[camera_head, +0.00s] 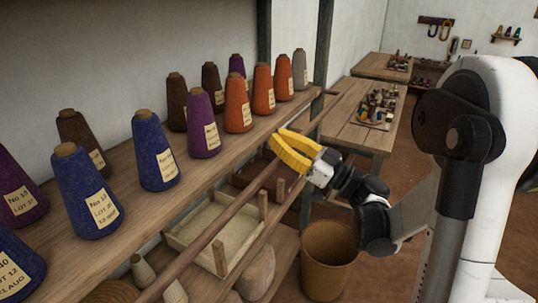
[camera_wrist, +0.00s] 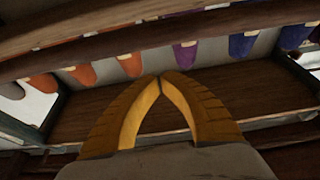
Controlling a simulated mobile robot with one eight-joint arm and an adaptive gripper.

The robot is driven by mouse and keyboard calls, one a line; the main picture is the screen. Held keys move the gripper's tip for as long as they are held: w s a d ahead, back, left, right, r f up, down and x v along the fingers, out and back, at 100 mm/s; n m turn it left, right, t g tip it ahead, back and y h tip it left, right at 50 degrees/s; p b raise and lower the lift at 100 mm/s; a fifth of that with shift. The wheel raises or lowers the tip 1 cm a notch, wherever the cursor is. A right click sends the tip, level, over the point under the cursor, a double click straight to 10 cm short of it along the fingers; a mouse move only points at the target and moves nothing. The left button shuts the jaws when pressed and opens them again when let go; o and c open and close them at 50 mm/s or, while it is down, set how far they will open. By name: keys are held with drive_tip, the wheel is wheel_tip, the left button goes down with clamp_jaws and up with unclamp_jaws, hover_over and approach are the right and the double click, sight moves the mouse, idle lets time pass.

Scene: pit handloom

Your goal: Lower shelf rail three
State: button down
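A long thin brown wooden rail (camera_head: 225,212) runs diagonally along the front of the cone shelf in the head view, from the bottom edge up towards my gripper. Small upright pegs (camera_head: 219,258) stand just below it. My gripper (camera_head: 279,141), with yellow fingers, is at the rail's far visible stretch, by the shelf's front edge. In the wrist view the fingertips (camera_wrist: 168,75) meet in a point, with nothing seen between them. I cannot tell whether the fingers touch the rail.
Yarn cones, such as a blue one (camera_head: 155,152), stand along the upper shelf (camera_head: 112,235). Below are a shallow tray (camera_head: 190,243) and a brown bucket (camera_head: 327,258). A dark post (camera_head: 321,45) rises beyond the gripper. A cluttered table (camera_head: 345,133) stands behind.

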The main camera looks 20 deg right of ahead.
sight(281, 160)
drive_tip(key=b, duration=0.1)
drive_tip(key=f+t+y+b, duration=0.1)
drive_tip(key=f+b, duration=0.1)
drive_tip(key=shift+s+d+f, duration=0.15)
drive_tip(key=shift+s+d, duration=0.1)
drive_tip(key=shift+s, duration=0.1)
drive_tip(key=shift+d+f+b, duration=0.2)
drive_tip(key=shift+f+b, duration=0.05)
drive_tip(key=shift+b, duration=0.25)
drive_tip(key=shift+s+d+f+b, duration=0.15)
drive_tip(key=shift+s+f+b, duration=0.15)
drive_tip(key=shift+f+b, duration=0.35)
drive_tip(key=shift+s+d+f+b, duration=0.15)
drive_tip(key=shift+s+f+b, duration=0.2)
drive_tip(key=shift+b, duration=0.5)
drive_tip(key=shift+w+f, duration=0.1)
drive_tip(key=shift+f, duration=0.05)
